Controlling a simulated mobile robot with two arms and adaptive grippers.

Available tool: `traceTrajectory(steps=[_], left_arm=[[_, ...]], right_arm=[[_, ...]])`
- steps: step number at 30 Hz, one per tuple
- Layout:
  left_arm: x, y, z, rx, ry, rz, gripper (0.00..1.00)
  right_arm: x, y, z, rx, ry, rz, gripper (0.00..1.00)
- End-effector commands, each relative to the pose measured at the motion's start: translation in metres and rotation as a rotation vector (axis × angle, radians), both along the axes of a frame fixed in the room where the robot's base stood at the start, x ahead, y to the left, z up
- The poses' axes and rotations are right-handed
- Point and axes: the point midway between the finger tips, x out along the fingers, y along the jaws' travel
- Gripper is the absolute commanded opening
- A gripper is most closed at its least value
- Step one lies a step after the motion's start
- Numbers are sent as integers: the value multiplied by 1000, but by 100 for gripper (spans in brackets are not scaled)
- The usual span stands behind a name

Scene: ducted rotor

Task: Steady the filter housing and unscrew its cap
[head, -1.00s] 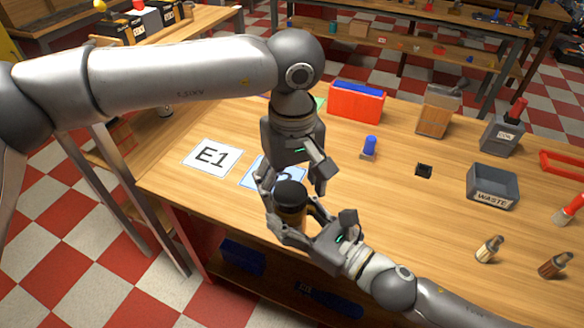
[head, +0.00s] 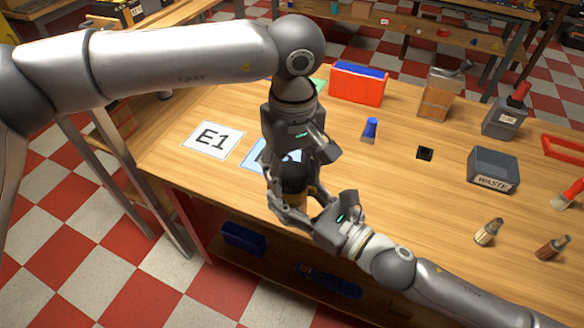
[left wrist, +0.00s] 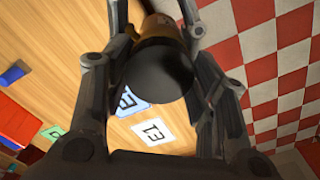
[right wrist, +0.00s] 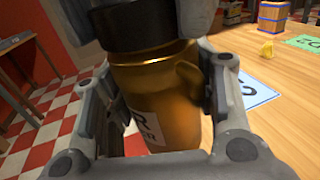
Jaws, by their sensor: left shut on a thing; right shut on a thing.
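The filter housing is an amber cylinder with a pale label, and it fills the middle of the right wrist view (right wrist: 155,90). Its black cap (right wrist: 130,25) sits on top. In the head view the cap (head: 293,178) is partly hidden by my left gripper (head: 292,172), which is above and shut on it. The left wrist view shows the cap's dark round top (left wrist: 157,75) between the fingers. My right gripper (head: 297,208) is lower, shut around the housing body from the front right. The housing appears upright near the table's front edge; its base is hidden.
An E1 card (head: 212,140) lies left of the housing, and a blue-edged card (head: 262,157) lies just behind it. The wooden table (head: 400,210) is clear between.

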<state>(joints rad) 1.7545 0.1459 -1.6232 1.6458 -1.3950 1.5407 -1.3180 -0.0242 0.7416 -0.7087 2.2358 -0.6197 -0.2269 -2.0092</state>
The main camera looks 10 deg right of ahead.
Motion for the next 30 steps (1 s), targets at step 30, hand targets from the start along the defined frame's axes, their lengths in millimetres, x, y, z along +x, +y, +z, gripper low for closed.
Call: traceTrajectory(steps=[30], left_arm=[[5,-4,3,-17,-3,1773,24]], right_arm=[[-4,5,3,6,-7,15,0]])
